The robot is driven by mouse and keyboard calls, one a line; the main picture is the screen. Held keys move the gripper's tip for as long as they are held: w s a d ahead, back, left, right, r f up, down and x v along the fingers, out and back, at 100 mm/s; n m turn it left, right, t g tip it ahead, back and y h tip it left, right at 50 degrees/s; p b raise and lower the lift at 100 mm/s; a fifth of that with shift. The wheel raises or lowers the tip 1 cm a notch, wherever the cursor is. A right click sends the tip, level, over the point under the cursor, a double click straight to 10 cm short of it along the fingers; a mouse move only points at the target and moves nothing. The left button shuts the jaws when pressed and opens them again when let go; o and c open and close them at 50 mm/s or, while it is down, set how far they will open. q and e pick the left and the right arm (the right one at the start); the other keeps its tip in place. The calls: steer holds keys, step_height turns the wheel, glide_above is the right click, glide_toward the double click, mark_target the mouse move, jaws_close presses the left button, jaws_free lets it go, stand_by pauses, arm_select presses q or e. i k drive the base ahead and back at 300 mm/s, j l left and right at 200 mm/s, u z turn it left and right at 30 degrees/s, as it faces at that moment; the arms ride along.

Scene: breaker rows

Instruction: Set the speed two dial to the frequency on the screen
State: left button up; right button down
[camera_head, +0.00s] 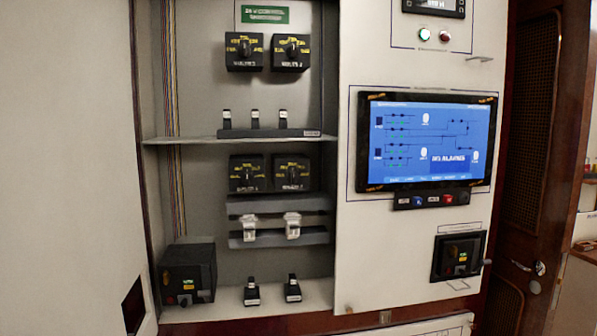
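Four-sided black dial boxes with yellow markings sit in the open cabinet in two pairs. The upper pair is the upper left dial (244,51) and the upper right dial (291,52). The lower pair is the lower left dial (249,174) and the lower right dial (292,173). Their labels are too blurred to tell which is speed two. A large blue screen (440,112) on the right panel shows a line diagram, with no readable frequency. A small digital display (436,5) is cut off at the top edge, its digits unclear. Neither gripper is in view.
A shelf (235,138) carrying small black switches divides the dial pairs. White breakers (292,224) stand below the lower dials. A black box (188,273) sits at the lower left. A handled black unit (459,257) juts out below the screen. A wooden door (525,150) stands at right.

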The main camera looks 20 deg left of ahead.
mark_target(292, 177)
steer(key=u, duration=0.5)
steer(key=k+u, duration=0.1)
steer(key=u, duration=0.9)
steer(key=k+u, duration=0.15)
steer(key=u, duration=0.8)
steer(key=j+u, duration=0.1)
steer(key=u, duration=0.4)
steer(key=z, duration=0.3)
steer(key=k+l+z, duration=0.1)
steer(key=l+z, duration=0.8)
steer(key=l, duration=0.65)
steer(key=l+z, duration=0.2)
steer(key=l, duration=0.65)
steer(key=i, duration=0.05)
